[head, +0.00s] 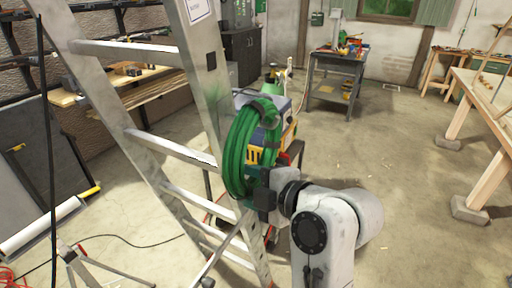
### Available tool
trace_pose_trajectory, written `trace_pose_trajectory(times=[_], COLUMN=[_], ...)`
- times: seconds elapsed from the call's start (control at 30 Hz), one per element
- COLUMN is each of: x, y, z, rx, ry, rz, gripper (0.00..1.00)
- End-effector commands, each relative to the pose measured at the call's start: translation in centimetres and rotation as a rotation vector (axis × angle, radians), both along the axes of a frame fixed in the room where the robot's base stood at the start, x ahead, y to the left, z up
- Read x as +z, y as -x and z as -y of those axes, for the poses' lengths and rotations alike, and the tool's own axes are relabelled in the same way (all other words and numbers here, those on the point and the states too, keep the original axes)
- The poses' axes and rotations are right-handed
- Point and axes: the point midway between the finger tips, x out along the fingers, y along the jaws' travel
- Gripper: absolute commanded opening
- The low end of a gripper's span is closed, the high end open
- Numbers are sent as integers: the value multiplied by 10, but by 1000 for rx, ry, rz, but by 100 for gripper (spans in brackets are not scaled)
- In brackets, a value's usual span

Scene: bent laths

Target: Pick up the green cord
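The green cord (236,158) is a thick, upright coil in the middle of the head view, beside the right rail of the metal stepladder (207,85). I cannot tell what holds it up. My arm reaches in from the lower right. My gripper (262,188) is at the coil's lower right side, overlapping it in the picture. Its fingertips are small and partly hidden against the cord, so I cannot tell whether they are open, shut or touching it.
A cart with blue and yellow items (270,135) stands just behind the coil. A grey tool trolley (335,82) is further back. A wooden workbench (485,95) is at the right. A tripod (85,265) stands lower left. The floor (410,170) at right is mostly clear.

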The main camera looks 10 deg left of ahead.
Motion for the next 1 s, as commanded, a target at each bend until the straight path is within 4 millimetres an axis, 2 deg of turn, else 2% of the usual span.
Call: trace_pose_trajectory(times=[0.07,0.53,1.0], x=[0,-1,4], y=[0,0,0], z=[0,0,0], rx=[0,1,1], ry=[0,1,-1], rz=[0,-1,3], gripper=[46,1,0])
